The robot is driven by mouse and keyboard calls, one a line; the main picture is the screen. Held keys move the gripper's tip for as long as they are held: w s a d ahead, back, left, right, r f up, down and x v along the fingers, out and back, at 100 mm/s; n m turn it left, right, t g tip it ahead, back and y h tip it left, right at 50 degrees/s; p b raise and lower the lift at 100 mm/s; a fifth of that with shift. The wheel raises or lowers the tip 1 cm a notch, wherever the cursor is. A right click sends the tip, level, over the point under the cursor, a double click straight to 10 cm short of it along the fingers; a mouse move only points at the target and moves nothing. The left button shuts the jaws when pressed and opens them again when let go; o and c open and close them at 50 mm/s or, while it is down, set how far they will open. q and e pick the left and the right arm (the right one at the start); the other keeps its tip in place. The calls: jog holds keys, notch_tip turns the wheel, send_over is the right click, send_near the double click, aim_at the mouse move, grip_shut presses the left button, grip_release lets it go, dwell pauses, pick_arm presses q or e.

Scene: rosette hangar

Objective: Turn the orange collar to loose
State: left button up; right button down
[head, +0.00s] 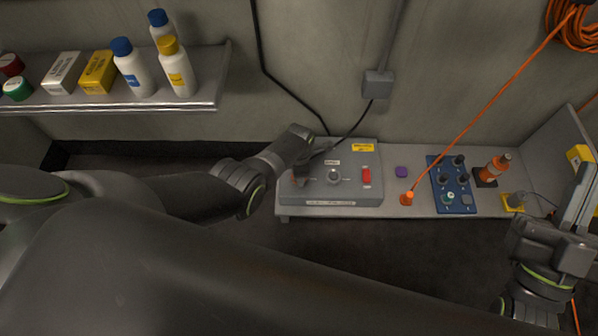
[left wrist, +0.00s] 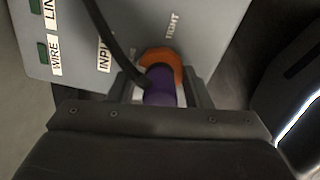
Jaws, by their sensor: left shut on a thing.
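The orange collar (left wrist: 164,60) rings the near end of a purple plug (left wrist: 160,86) on the grey box (left wrist: 205,20). A "TIGHT" label (left wrist: 172,25) is printed beside it. A black cable (left wrist: 112,42) runs to the plug. My left gripper (left wrist: 161,82) is shut, its fingertips on either side of the collar, with the plug between the fingers. In the head view my left gripper (head: 303,170) is at the left part of the box (head: 345,194) and hides most of the collar. My right gripper (head: 577,205) is at the far right; its jaw gap is unclear.
The box carries a knob (head: 334,175) and a red switch (head: 366,177). A shelf (head: 150,103) with bottles is upper left.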

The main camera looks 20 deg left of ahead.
pick_arm(q)
jog(key=shift+a, duration=0.1)
dwell(0.4)
jog(key=o, duration=1)
